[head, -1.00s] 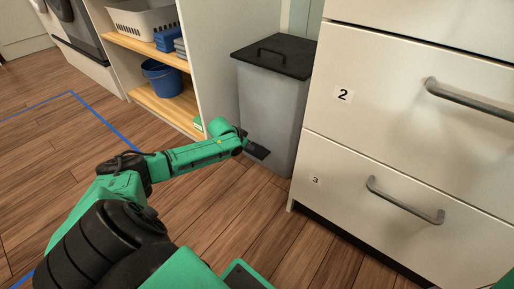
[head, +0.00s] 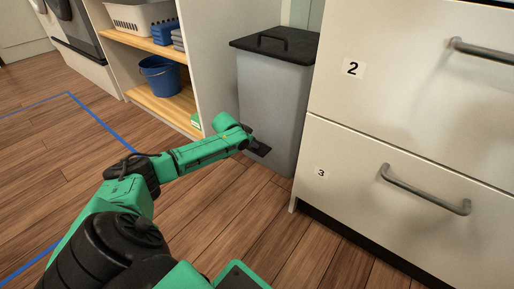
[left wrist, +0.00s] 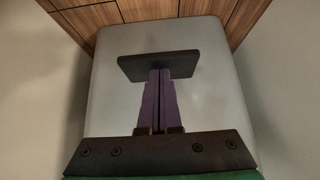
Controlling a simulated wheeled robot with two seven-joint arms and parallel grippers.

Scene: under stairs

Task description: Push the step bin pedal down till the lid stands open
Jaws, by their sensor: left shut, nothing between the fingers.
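The step bin (head: 268,105) is a grey box standing between the shelf unit and the drawers. Its black lid (head: 290,47), with a bar handle on top, lies flat and shut. The black pedal (head: 262,150) sticks out low at the bin's front. My left gripper (head: 250,143) is at the pedal, and it is shut and empty. In the left wrist view, its purple fingers (left wrist: 158,88) are together and their tips overlap the pedal (left wrist: 183,63). I cannot tell whether they touch it. My right gripper is not in view.
White drawers (head: 400,130) numbered 2 and 3, with grey handles, stand close on the bin's right. On its left, a shelf unit (head: 217,50) holds a blue bucket (head: 160,77) and a white basket (head: 140,15). The wood floor in front is clear, with blue tape (head: 100,118).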

